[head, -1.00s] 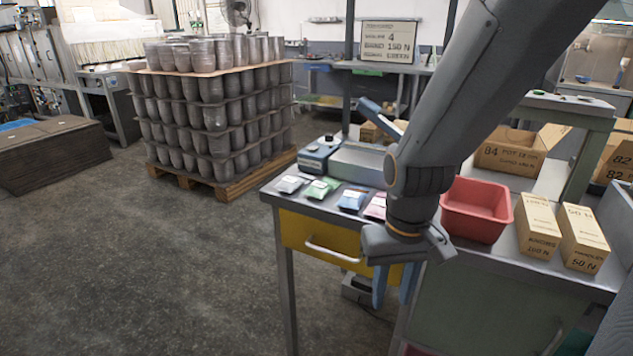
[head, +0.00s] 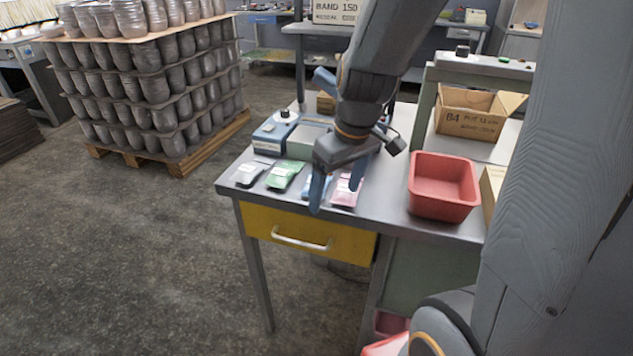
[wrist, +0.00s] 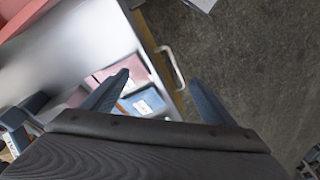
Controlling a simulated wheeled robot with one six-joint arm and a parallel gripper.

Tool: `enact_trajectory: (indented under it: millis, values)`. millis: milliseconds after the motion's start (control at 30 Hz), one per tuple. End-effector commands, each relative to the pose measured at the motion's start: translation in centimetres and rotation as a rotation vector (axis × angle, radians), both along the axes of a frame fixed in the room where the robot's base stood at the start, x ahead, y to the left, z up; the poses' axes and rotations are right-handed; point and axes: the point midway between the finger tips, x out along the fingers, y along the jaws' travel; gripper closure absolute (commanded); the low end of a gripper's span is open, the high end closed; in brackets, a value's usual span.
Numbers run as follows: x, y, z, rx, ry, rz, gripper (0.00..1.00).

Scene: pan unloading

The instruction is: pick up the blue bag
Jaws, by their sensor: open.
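The blue bag (wrist: 147,102) lies flat on the metal table with a white label on top. In the wrist view it sits beside my left-hand finger, which hides part of it. In the head view, my gripper covers most of the blue bag (head: 307,184). My gripper (head: 337,186) is open and empty, with its fingers pointing down over the front of the table. In the wrist view, my gripper (wrist: 159,80) straddles the table's front edge, with the right-hand finger over the floor.
A pink bag (head: 345,191) lies right of the blue one, a green bag (head: 284,176) and a grey-white bag (head: 249,174) to its left. A red bin (head: 443,187) stands to the right. A blue device (head: 274,134) stands behind. A yellow drawer (head: 300,230) is below.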

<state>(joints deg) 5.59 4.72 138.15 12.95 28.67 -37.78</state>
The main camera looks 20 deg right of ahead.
Motion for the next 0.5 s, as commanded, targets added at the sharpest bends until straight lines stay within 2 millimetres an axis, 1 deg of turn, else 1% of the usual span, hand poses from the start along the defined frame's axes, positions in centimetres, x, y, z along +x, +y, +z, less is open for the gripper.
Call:
enact_trajectory:
  millis: [167,300,500]
  values:
    - [2.7,-0.9,0.9,0.041,-0.021,0.208,0.21]
    - [4.9,-1.6,2.0,0.077,-0.069,0.390,0.21]
    - [7.2,-2.1,3.1,0.107,-0.145,0.574,0.21]
